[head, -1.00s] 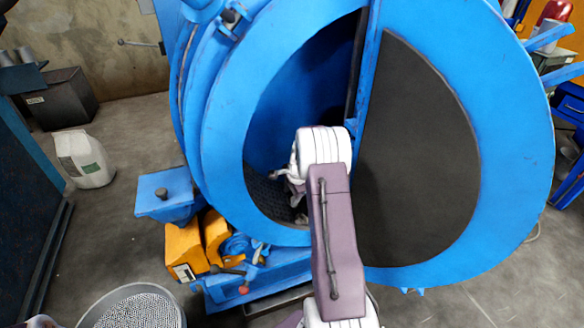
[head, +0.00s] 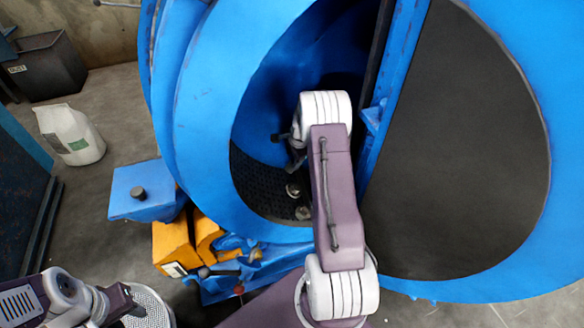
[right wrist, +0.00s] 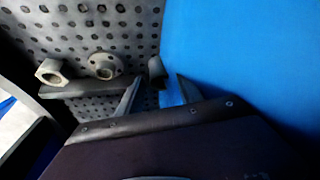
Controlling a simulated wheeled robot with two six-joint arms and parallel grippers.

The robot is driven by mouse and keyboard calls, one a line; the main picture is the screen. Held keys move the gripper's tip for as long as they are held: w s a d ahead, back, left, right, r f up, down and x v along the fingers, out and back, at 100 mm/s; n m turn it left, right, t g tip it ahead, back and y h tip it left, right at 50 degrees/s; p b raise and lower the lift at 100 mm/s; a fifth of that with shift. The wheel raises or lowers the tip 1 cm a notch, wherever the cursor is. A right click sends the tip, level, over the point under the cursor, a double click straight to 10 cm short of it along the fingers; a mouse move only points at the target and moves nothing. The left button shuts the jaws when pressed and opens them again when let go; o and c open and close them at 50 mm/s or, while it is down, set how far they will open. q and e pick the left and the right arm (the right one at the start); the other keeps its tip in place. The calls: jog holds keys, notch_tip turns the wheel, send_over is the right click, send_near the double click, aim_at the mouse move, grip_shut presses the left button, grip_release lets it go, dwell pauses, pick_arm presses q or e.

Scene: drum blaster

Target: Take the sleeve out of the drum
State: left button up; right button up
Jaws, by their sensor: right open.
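The blue drum (head: 205,110) has an open mouth at left. My right arm reaches into it, and my right gripper (right wrist: 159,82) is open above the perforated drum floor (right wrist: 100,22). A dark, short tube-like piece (right wrist: 156,70), which looks like the sleeve, is just beyond and between its fingertips, not clearly touching either. A flanged round part (right wrist: 105,65) and a nut-like ring (right wrist: 50,72) lie to its left. Two small parts (head: 293,190) show in the head view, but I cannot tell which they are.
The drum's blue inner wall (right wrist: 235,60) is close on the right in the wrist view. A tub of grit (head: 148,300) stands at bottom left. Blue and orange machine parts (head: 172,245) lie below the mouth.

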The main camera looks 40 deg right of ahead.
aim_at(292, 162)
jog(key=b+x, duration=0.2)
jog(key=x, duration=0.3)
jog(key=shift+r, duration=0.15)
jog(key=shift+s, duration=0.1)
grip_shut()
jog(key=shift+r, duration=0.1)
notch_tip(292, 162, up, 10)
jog(key=p, duration=0.4)
